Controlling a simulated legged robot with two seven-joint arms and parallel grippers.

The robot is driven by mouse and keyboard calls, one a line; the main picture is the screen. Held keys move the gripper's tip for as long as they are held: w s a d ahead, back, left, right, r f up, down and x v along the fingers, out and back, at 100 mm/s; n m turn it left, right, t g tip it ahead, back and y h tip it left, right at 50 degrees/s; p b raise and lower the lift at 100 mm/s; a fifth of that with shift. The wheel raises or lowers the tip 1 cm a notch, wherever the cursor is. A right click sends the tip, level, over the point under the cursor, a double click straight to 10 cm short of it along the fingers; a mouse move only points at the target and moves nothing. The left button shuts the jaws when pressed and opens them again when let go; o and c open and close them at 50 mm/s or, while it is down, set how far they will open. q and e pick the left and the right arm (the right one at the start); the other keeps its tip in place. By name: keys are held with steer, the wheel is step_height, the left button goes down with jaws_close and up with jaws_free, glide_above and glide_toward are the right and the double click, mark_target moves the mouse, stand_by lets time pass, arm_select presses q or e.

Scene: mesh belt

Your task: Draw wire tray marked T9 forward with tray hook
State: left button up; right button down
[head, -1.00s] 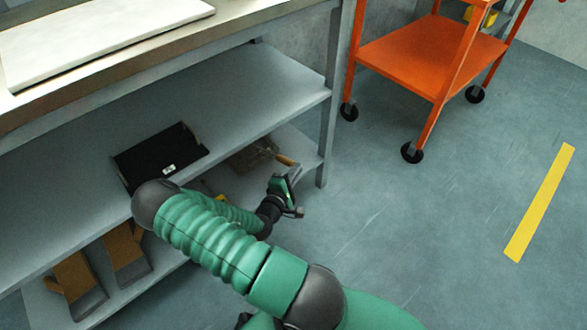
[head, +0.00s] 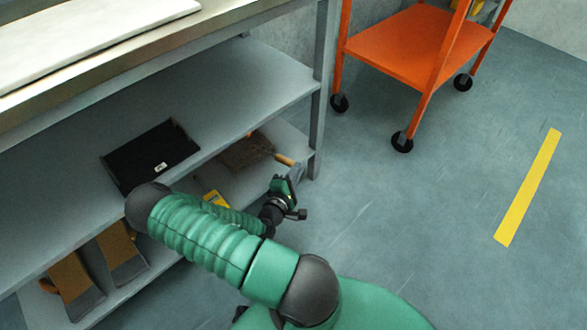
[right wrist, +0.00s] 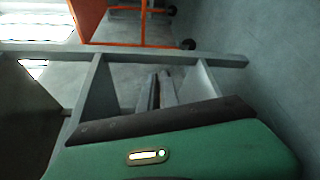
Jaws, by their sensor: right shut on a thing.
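My right gripper (head: 295,172) is at the front right corner of the low shelf, its grey fingers pointing up in the head view. It is shut on a thin thing with an orange-brown handle (head: 284,160), which looks like the tray hook; its far end is not clear. In the right wrist view the fingers (right wrist: 157,88) are close together with a dark strip between them. Just behind the handle lies a brown, mesh-like tray (head: 246,151) on the low shelf. I cannot read any T9 mark on it. Whether the hook touches it is unclear. My left gripper is out of view.
A black tray (head: 152,158) with a small white label lies on the shelf above. A yellow thing (head: 214,199) and brown-and-grey bins (head: 75,285) are lower down. The shelf post (head: 319,100) stands close to my gripper. An orange cart (head: 400,45) is behind; the floor right is clear.

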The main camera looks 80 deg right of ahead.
steer(key=shift+s+a, duration=2.1)
steer(key=shift+s, duration=1.35)
steer(key=shift+w+d+p, duration=0.1)
steer(key=shift+w+d, duration=0.4)
steer(key=shift+w, duration=0.3)
steer(key=shift+w+d+p, duration=0.1)
steer(key=shift+w+d, duration=0.35)
steer(key=shift+w, duration=0.3)
steer(key=shift+w+d+p, duration=0.1)
steer(key=shift+w+d, duration=0.4)
steer(key=shift+w, duration=0.3)
step_height(320, 180, up, 8)
steer(key=p, duration=0.7)
steer(key=shift+r+p, duration=0.25)
steer(key=shift+p, duration=0.05)
